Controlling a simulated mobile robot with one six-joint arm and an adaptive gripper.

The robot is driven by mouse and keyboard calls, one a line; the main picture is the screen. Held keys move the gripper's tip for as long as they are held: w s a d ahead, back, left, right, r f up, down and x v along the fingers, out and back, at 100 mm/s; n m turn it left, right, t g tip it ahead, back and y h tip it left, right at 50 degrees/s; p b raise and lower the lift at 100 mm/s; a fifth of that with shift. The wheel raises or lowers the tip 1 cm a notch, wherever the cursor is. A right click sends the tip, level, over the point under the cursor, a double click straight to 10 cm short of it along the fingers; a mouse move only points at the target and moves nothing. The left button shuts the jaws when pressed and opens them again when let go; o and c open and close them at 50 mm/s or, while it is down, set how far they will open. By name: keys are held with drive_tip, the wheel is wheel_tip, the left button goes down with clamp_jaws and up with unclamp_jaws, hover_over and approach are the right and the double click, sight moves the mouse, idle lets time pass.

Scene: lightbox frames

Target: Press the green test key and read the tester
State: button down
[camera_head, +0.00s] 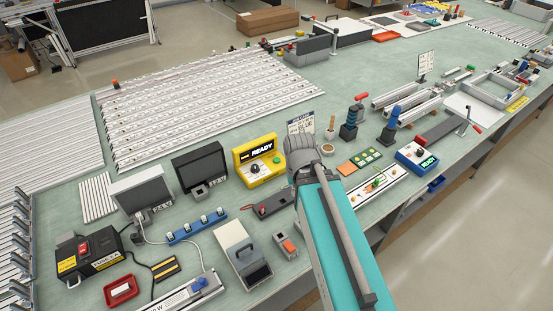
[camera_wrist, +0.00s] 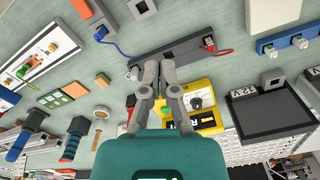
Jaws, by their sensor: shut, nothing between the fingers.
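The yellow tester (camera_head: 244,157) stands left of my gripper in the head view; its black screen (camera_head: 261,149) reads READY. A dark round knob and a small green key (camera_head: 277,160) sit on its sloped front. In the wrist view the yellow tester (camera_wrist: 214,127) appears upside down behind my gripper, which hides part of it; its green key (camera_wrist: 208,117) shows small there. My gripper (camera_wrist: 160,66) is shut and empty, its fingertips over the near edge of a dark bar (camera_wrist: 185,52), apart from the key. In the head view my arm hides the fingertips.
A blue unit (camera_head: 404,157), also reading READY, stands to the right. A grey box (camera_head: 243,250) and a small grey-orange block (camera_head: 286,245) lie in front. Bare green bench shows between them.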

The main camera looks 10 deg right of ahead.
drive_tip(key=m+t+h+b, duration=0.2)
drive_tip(key=t+h+b, duration=0.3)
drive_tip(key=h+b, duration=0.45)
hover_over(279, 158)
drive_tip(key=s+a+b, duration=0.1)
drive_tip(key=a, duration=0.1)
drive_tip(key=shift+y, duration=0.95)
drive_tip(key=shift+d+f, duration=0.15)
drive_tip(key=shift+f, duration=1.1)
drive_tip(key=shift+d+f, duration=0.1)
drive_tip(key=shift+f, duration=1.15)
drive_tip(key=shift+f, duration=0.2)
wheel_tip(279, 158, down, 8)
drive_tip(key=b, duration=0.9)
drive_tip(key=shift+f, duration=0.25)
drive_tip(key=shift+f+b, duration=0.9)
drive_tip(key=shift+b, duration=0.05)
drive_tip(key=shift+r, duration=0.1)
drive_tip(key=shift+r+p, duration=0.85)
drive_tip(key=shift+p, duration=0.15)
